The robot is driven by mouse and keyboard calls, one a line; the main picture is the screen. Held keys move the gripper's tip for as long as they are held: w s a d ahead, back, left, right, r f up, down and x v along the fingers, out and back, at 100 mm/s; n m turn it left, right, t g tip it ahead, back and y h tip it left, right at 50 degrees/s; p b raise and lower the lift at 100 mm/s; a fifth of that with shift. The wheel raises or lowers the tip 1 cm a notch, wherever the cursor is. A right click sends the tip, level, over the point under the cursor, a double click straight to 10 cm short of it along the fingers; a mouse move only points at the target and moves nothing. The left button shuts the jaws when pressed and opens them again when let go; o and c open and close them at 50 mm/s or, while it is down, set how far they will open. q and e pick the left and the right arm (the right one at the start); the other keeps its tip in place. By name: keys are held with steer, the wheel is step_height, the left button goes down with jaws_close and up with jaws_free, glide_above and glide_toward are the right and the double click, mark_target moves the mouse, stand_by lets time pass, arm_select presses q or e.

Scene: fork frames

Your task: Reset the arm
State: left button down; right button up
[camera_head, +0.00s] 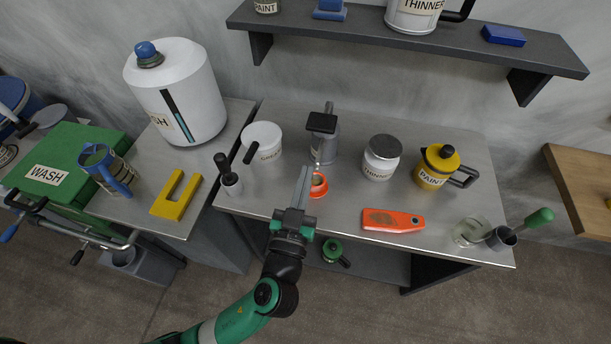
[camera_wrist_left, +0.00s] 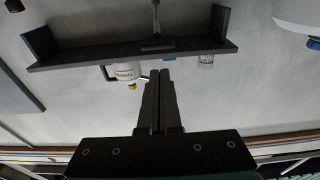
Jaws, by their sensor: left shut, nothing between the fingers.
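My left gripper (camera_head: 302,188) reaches up from the bottom of the head view over the front edge of the grey workbench (camera_head: 350,215). Its two long fingers are together with nothing between them. The fingertips appear beside an orange ring-shaped thing (camera_head: 318,185); I cannot tell the height gap between them. In the left wrist view the shut fingers (camera_wrist_left: 158,85) point towards the wall and the shelf (camera_wrist_left: 90,57), which appears upside down. My right gripper is not in view.
A white tub (camera_head: 262,140), a dark grey pump can (camera_head: 324,140), a white jar (camera_head: 381,158), a yellow paint can (camera_head: 436,168) and an orange tool (camera_head: 393,220) stand or lie on the bench. A glass jar (camera_head: 470,232) is at right. The wall shelf (camera_head: 350,27) overhangs behind.

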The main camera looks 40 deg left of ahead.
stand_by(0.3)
arm_select(q)
steer(key=w+a+r+n+t+y, duration=0.1)
steer(key=a+r+n+t, duration=0.15)
steer(key=r, duration=1.25)
steer(key=w+a+r+n+t+y, duration=0.15)
steer(key=r+n, duration=0.25)
steer(key=r, duration=1.1)
steer(key=s+d+r+m+t+h, duration=0.7)
steer(key=d+r+m+h, duration=0.2)
steer(key=r+m+h, duration=0.5)
step_height(320, 180, up, 29)
steer(key=p, duration=3.1)
steer(key=shift+d, duration=0.25)
